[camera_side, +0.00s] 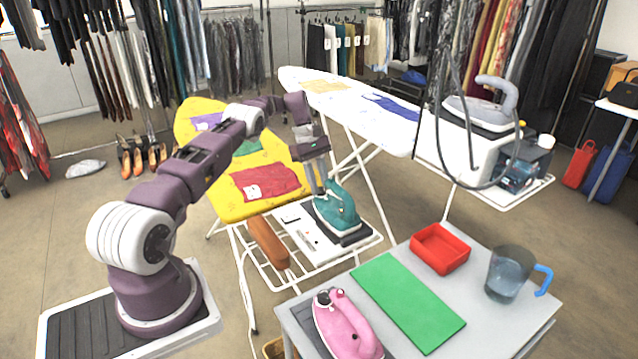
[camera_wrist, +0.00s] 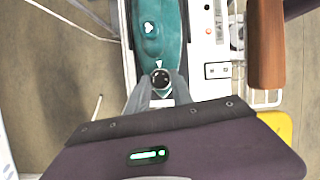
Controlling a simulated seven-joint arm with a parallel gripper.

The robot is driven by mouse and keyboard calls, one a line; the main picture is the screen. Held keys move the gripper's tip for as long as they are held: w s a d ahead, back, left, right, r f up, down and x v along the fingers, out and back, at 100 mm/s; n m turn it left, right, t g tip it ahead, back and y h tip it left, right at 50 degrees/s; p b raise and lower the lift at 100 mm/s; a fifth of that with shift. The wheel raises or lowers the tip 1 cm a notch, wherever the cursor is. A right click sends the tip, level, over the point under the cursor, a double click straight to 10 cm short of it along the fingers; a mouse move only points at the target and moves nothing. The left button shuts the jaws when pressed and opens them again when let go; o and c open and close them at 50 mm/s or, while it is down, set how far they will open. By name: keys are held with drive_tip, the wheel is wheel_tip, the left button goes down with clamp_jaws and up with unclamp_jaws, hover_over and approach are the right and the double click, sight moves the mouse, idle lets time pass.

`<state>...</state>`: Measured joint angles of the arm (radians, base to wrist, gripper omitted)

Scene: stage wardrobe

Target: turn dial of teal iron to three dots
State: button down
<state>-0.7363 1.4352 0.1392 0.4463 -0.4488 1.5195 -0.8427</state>
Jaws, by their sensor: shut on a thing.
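The teal iron (camera_side: 338,207) rests on a dark plate on the white rest at the end of the yellow ironing board. It also shows at the top of the wrist view (camera_wrist: 157,30), with a white mark on its body. My gripper (camera_side: 318,186) reaches down to the iron from above. In the wrist view my gripper (camera_wrist: 160,88) is shut on the dial (camera_wrist: 160,78), a small dark round knob. A white pointer mark shows on the iron just above the dial. The dial's setting and any dots are hidden or too small to read.
A brown wooden piece (camera_side: 268,242) lies left of the iron. The grey table (camera_side: 470,330) in front holds a pink iron (camera_side: 345,325), a green mat (camera_side: 407,300), a red tray (camera_side: 440,248) and a jug (camera_side: 510,275). A white ironing board (camera_side: 350,95) stands behind.

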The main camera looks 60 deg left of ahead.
drive_tip(key=c, duration=1.1)
unclamp_jaws()
drive_tip(key=shift+r, duration=5.05)
